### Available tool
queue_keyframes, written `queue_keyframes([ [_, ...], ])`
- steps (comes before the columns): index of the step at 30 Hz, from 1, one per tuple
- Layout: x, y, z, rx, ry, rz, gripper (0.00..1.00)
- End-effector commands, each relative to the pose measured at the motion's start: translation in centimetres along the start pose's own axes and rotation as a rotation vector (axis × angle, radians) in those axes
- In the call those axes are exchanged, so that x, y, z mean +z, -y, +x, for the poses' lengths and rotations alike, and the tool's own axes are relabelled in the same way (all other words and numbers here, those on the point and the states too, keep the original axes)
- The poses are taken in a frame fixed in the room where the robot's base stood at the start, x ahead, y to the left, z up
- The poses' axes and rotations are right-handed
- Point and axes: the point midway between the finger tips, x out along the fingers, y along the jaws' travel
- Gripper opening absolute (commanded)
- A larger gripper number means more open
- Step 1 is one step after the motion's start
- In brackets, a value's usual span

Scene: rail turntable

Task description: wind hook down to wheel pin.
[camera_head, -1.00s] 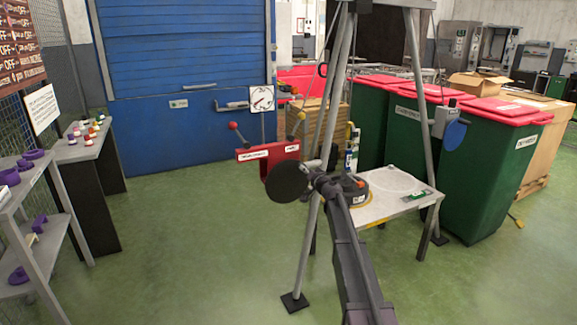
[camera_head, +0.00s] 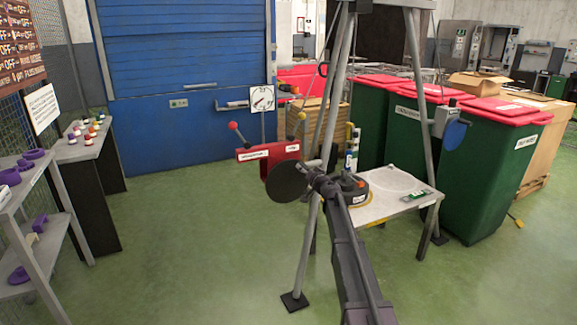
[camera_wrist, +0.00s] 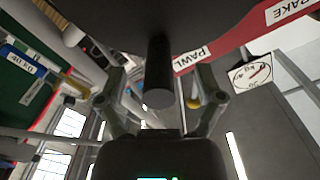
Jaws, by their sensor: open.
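The red winch housing (camera_head: 268,156) stands beside the tripod, with a dark round disc (camera_head: 287,182) in front of it. In the wrist view a dark cylindrical handle (camera_wrist: 158,72) sticks out from the large dark disc (camera_wrist: 215,22) between my open fingers. My gripper (camera_wrist: 158,108) has a finger on each side of this handle; contact cannot be told. In the head view my gripper (camera_head: 318,182) is at the disc's right edge. A dark round part (camera_head: 354,187) sits on the table; the wheel pin cannot be made out.
Tripod legs (camera_head: 306,250) stand close to my arm. The low grey table (camera_head: 405,204) is to the right, with green bins (camera_head: 485,165) behind it. A dial (camera_head: 262,98) is above the winch. Shelves (camera_head: 50,240) stand left; open green floor lies between.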

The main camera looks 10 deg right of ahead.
Motion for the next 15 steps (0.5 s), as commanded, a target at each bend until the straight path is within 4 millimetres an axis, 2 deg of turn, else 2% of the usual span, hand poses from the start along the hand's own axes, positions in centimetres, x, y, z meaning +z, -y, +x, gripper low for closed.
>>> queue_keyframes([
  [15, 0.0, 0.0, -2.9, 0.000, 0.000, 0.000, 0.86],
])
